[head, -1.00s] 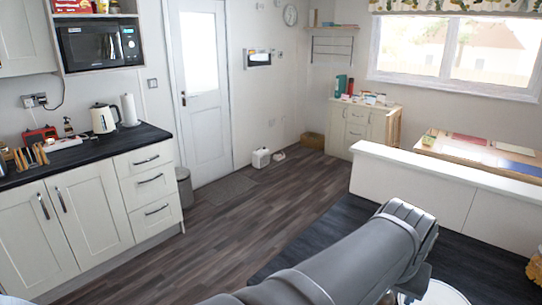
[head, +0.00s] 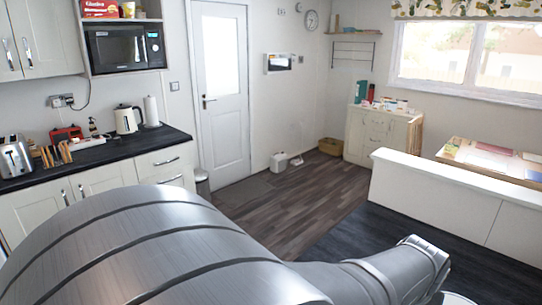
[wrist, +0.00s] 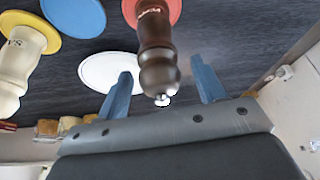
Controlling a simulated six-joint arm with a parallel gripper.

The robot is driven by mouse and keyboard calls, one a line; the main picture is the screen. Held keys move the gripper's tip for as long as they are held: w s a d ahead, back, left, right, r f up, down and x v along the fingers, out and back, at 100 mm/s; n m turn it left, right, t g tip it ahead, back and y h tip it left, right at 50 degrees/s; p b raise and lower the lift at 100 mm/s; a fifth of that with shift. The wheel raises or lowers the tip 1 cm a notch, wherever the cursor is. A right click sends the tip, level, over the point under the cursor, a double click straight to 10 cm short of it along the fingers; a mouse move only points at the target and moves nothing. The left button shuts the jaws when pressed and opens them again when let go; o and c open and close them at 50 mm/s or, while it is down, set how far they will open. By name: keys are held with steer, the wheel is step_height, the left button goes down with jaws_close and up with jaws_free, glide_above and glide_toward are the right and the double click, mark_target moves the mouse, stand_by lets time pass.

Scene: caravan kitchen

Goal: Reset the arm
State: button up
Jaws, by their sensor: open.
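My gripper (wrist: 160,72) is open in the wrist view, its two blue fingers spread apart. A dark brown pepper mill (wrist: 154,45) stands on a red disc (wrist: 130,10). Its knobbed top shows between the fingers in the picture, with a visible gap on each side. How far it is from the gripper in depth I cannot tell. In the head view my grey arm fills the lower foreground and the gripper is hidden.
In the wrist view, a cream salt mill (wrist: 18,62) stands on a yellow disc (wrist: 45,28). A blue disc (wrist: 75,15) and a white disc (wrist: 95,72) lie on the dark counter. A white partition (head: 440,200) borders it; open floor (head: 290,200) lies beyond.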

steer(key=shift+f, duration=0.1)
steer(key=shift+f, duration=0.7)
steer(key=v, duration=1.2)
steer(key=x, duration=1.2)
steer(key=shift+f, duration=0.2)
step_height(320, 180, up, 4)
steer(key=shift+r, duration=0.25)
steer(key=s+d+r, duration=0.3)
steer(key=s+r, duration=0.4)
steer(key=s, duration=0.4)
steer(key=w+d+f+m+g+h, duration=0.1)
steer(key=d+m, duration=0.3)
steer(key=d, duration=1.4)
steer(key=shift+w+f+m, duration=0.3)
steer(key=shift+w+f, duration=0.2)
steer(key=shift+f, duration=0.1)
steer(key=shift+s+a+r, duration=0.1)
